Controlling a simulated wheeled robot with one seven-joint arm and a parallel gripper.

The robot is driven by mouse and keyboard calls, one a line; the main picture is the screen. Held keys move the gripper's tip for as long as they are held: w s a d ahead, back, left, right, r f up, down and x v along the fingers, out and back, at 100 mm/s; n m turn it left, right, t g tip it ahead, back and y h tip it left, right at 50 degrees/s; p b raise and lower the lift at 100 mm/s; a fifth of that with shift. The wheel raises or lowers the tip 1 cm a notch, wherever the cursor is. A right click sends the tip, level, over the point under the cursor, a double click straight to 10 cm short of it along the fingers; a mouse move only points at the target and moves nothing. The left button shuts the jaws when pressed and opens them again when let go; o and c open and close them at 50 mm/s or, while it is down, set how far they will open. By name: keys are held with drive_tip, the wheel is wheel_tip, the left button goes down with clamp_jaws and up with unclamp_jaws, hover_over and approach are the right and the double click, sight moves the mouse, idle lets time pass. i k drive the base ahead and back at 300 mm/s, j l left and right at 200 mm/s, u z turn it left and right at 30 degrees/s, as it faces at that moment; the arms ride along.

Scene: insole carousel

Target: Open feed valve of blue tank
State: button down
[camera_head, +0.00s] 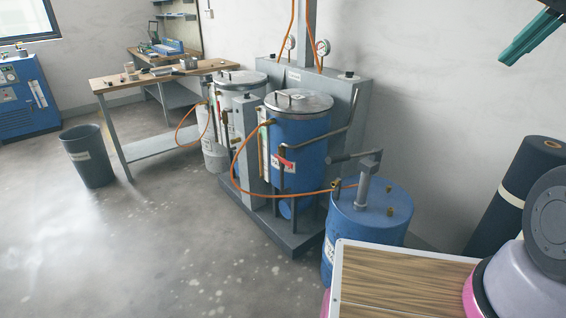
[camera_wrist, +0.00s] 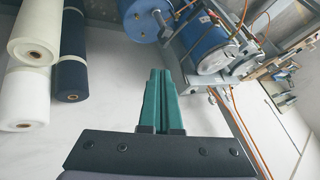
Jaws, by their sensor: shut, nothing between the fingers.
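The blue tank (camera_head: 308,145) has a grey metal lid and stands upright on a dark base in the middle of the head view. A small red part (camera_head: 283,164) shows on its front. I cannot tell whether this is the feed valve's handle or how the valve is set. My gripper (camera_head: 513,57) has green fingers and hangs at the upper right, well away from the tank. In the wrist view, the fingers (camera_wrist: 160,72) are shut together and empty. The blue tank also shows there (camera_wrist: 205,42), beyond the fingers, tilted in the picture.
A blue drum (camera_head: 366,222) with a pump stands in front of the tank, joined by an orange hose (camera_head: 236,165). A whitish tank (camera_head: 213,140) stands behind. A wood-topped surface (camera_head: 400,285) fills the lower right.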

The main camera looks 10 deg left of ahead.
sight(284, 161)
drive_tip(key=i+j, duration=0.45)
drive_tip(key=j, duration=0.15)
drive_tip(key=i+j, duration=0.45)
drive_tip(key=j, duration=0.1)
